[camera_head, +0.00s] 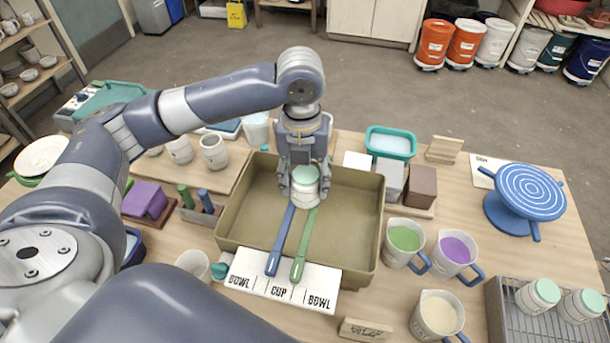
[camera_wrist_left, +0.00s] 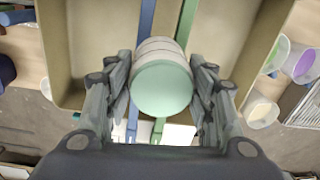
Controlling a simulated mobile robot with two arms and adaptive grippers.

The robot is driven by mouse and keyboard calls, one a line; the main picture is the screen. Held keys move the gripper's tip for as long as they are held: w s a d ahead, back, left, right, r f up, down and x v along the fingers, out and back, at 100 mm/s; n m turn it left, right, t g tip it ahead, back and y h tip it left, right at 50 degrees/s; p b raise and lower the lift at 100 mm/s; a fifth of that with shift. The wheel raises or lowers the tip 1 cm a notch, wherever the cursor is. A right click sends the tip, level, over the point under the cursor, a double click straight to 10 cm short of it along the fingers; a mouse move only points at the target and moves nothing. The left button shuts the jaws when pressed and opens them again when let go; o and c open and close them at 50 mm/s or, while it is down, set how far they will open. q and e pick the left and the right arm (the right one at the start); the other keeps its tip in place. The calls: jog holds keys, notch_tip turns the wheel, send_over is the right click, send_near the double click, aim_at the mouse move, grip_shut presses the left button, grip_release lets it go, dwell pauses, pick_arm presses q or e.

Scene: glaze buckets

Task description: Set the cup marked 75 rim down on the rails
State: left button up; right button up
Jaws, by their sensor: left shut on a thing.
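My left gripper (camera_head: 305,186) is shut around the side of a white cup (camera_head: 305,197) with a flat mint-green end. That end faces up, so the cup looks upside down. The cup is over the olive basin, above the blue rail (camera_head: 281,242) and green rail (camera_head: 303,244). I cannot tell whether it touches them. The wrist view shows the cup's green end (camera_wrist_left: 161,89) between the fingers, in line with both rails. No number is readable on it; its lower end is hidden. My right gripper is not in view.
The basin (camera_head: 232,215) has a card marked BOWL, CUP, BOWL (camera_head: 312,294) at its front. Jugs of green (camera_head: 404,240), purple (camera_head: 456,250) and cream liquid stand right. A wire rack (camera_head: 506,318) holds green-ended cups. A blue turntable (camera_head: 528,192) stands farther back.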

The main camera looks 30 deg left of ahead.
pick_arm(q)
jog(key=shift+f, duration=0.3)
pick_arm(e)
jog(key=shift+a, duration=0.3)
pick_arm(q)
jog(key=o, duration=1.3)
jog(key=shift+c, duration=0.2)
